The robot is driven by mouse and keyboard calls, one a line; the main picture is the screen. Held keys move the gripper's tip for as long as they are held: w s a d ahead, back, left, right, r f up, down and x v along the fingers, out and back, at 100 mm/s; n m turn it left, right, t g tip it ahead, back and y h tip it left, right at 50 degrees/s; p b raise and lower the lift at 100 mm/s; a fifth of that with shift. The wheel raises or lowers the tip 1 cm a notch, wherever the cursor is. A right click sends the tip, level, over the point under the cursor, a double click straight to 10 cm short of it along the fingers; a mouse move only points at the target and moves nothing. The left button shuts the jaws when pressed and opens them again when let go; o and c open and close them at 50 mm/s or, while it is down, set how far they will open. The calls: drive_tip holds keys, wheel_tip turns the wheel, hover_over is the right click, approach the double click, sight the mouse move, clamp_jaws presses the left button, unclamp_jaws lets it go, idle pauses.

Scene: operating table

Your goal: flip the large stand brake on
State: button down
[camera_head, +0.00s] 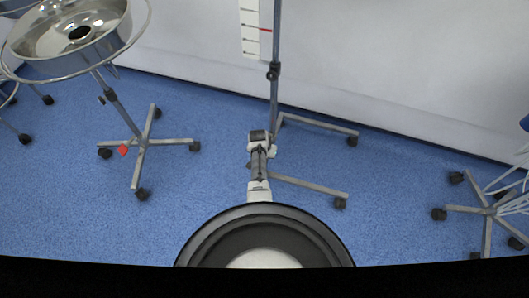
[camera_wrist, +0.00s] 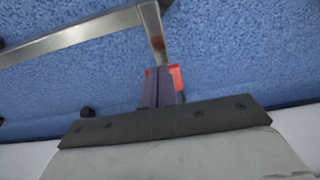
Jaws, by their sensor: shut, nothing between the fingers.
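The large stand shows in the head view as a tall grey pole (camera_head: 275,95) on a wide frame base (camera_head: 310,187) with caster wheels. My arm covers the foot of the pole there. In the wrist view its metal bar (camera_wrist: 75,37) bends at a corner just beyond my fingers. My gripper (camera_wrist: 162,71) is shut and empty, its dark fingers side by side. A red part (camera_wrist: 176,77), perhaps the brake, shows right at the fingertips, mostly hidden behind them. I cannot tell whether they touch. In the head view my gripper is hidden by my arm.
A bowl stand (camera_head: 138,150) with a steel basin (camera_head: 70,28) and a red tab (camera_head: 123,150) on its base stands at the left. Another wheeled base (camera_head: 488,212) with pale cables is at the right.

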drive_tip(key=shift+w+r+p, duration=0.1)
drive_tip(key=shift+r+p, duration=0.65)
drive_tip(key=shift+r, duration=0.3)
drive_tip(key=s+a+r+p, duration=0.2)
drive_tip(key=s+r+p, duration=0.4)
drive_tip(key=r, duration=0.5)
drive_tip(key=shift+s+a+r+p, duration=0.15)
drive_tip(key=shift+s+a+p, duration=0.2)
drive_tip(key=shift+s, duration=0.5)
drive_tip(key=shift+d, duration=0.1)
